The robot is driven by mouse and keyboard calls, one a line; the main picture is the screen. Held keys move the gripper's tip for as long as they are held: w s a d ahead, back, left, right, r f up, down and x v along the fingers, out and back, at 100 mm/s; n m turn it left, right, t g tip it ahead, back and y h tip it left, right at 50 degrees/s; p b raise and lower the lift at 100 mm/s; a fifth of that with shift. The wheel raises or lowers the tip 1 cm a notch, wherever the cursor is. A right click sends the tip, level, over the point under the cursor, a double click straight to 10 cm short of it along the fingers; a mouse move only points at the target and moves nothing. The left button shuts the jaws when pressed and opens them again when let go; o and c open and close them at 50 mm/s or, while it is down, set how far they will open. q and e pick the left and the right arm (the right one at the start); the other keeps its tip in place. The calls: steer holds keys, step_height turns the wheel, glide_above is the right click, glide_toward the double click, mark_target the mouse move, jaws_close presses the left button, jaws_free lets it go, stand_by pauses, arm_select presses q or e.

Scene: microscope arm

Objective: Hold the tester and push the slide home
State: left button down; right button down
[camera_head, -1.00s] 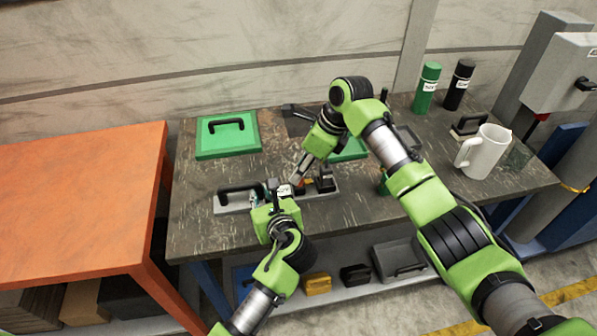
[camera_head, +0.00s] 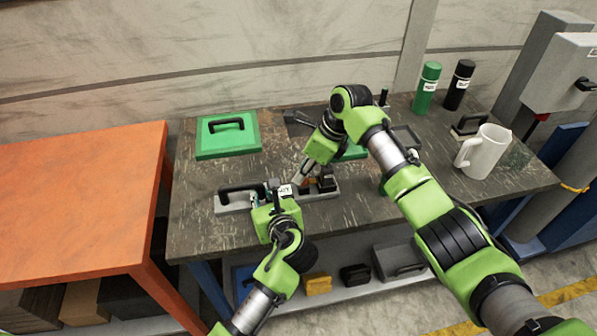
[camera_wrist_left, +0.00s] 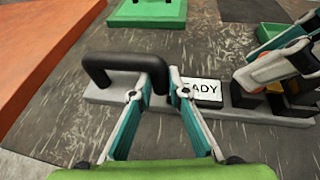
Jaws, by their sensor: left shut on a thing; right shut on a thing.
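The tester is a long grey bar (camera_head: 232,204) with a black handle (camera_head: 238,189) at its left and a white label (camera_head: 285,191) near its middle. My left gripper (camera_head: 270,190) is shut on the right leg of the handle, as the left wrist view (camera_wrist_left: 163,80) shows. My right gripper (camera_head: 301,179) reaches down at the bar's right part, shut beside a black block (camera_head: 327,183) with orange next to it. Its fingers hide what they hold, so I cannot tell the slide clearly.
A green plate with a black handle (camera_head: 228,145) lies behind the tester. A white mug (camera_head: 485,152) and green (camera_head: 426,90) and black (camera_head: 459,85) canisters stand at the right. An orange table (camera_head: 80,195) adjoins on the left. Bare bench lies in front of the bar.

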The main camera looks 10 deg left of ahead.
arm_select(q)
steer(key=shift+a, duration=0.15)
arm_select(e)
steer(key=shift+w+d, duration=0.35)
steer(key=shift+d, duration=0.55)
steer(key=c, duration=1.9)
jaws_free()
steer(key=shift+a, duration=0.1)
steer(key=shift+s+r, duration=0.1)
steer(key=shift+r, duration=0.25)
steer(key=v, duration=1.1)
steer(key=shift+r, duration=0.15)
